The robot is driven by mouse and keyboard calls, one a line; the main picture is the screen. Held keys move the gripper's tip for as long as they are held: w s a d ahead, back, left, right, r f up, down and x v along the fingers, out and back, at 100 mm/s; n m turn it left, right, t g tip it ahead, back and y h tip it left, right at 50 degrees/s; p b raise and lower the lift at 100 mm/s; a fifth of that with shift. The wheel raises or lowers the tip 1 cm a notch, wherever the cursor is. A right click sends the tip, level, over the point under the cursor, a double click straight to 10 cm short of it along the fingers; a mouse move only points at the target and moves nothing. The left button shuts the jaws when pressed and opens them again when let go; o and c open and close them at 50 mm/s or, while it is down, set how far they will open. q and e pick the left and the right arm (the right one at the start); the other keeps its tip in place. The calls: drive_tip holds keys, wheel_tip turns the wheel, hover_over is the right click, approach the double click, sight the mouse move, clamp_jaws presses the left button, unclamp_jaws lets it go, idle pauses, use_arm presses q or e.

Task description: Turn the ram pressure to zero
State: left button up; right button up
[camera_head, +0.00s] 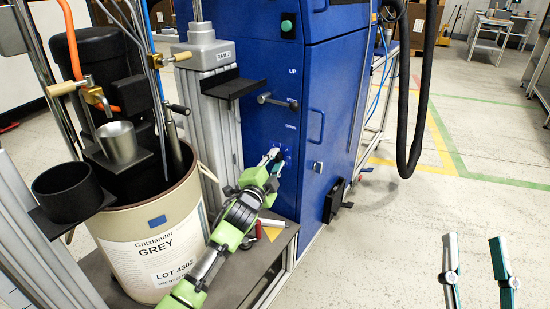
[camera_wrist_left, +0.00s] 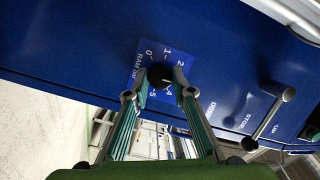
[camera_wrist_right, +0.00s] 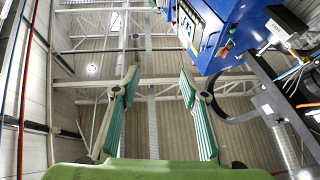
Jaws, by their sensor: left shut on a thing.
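The dark round ram pressure knob (camera_wrist_left: 160,77) sits on a blue dial plate (camera_wrist_left: 145,58) marked "RAM bar" with numbers around it, among them 0, 1, 2, 4 and 5. My left gripper (camera_wrist_left: 158,90) is shut on the knob, with one teal-padded finger on each side. I cannot read where the knob points. In the head view, my left gripper (camera_head: 274,157) is at the front of the blue cabinet (camera_head: 290,130), and its fingers mostly hide the knob. My right gripper (camera_head: 474,240) is open and empty over the floor; its spread fingers also show in the right wrist view (camera_wrist_right: 160,78).
A lever (camera_head: 277,100) marked UP, STOP and DOWN sticks out above my left gripper. The Grey drum (camera_head: 150,240) stands left of my arm. A red-and-yellow tool (camera_head: 270,229) lies on the low platform below. A black hose (camera_head: 425,100) hangs on the right.

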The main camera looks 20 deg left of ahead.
use_arm(q)
drive_tip(key=shift+r+n+p, duration=0.2)
drive_tip(key=shift+n+p, duration=0.3)
drive_tip(key=shift+p, duration=0.45)
drive_tip(key=shift+n+p, duration=0.5)
drive_tip(key=shift+p, duration=0.45)
use_arm(e)
wheel_tip(320, 180, down, 19)
drive_tip(key=d+g+h, duration=0.3)
drive_tip(key=g, duration=0.7)
use_arm(q)
drive_tip(key=shift+n+g+p, duration=0.3)
drive_tip(key=shift+n+p, duration=0.2)
drive_tip(key=shift+p, duration=0.45)
drive_tip(key=shift+n+h+p, duration=0.4)
drive_tip(key=shift+p, duration=0.5)
drive_tip(key=shift+n+g+p, duration=0.3)
drive_tip(key=shift+n+p, duration=0.2)
drive_tip(key=shift+p, duration=0.35)
drive_tip(key=shift+f+n+p, duration=0.1)
drive_tip(key=shift+n+p, duration=0.2)
drive_tip(key=shift+p, duration=0.1)
use_arm(e)
drive_tip(key=s+d+f+m+g+h, duration=0.1)
drive_tip(key=s+d+f+g+h, duration=0.2)
drive_tip(key=s+f+g, duration=0.6)
drive_tip(key=shift+s+d+f+g, duration=0.4)
drive_tip(key=shift+s+d+f, duration=0.55)
drive_tip(key=shift+s+f, duration=1.55)
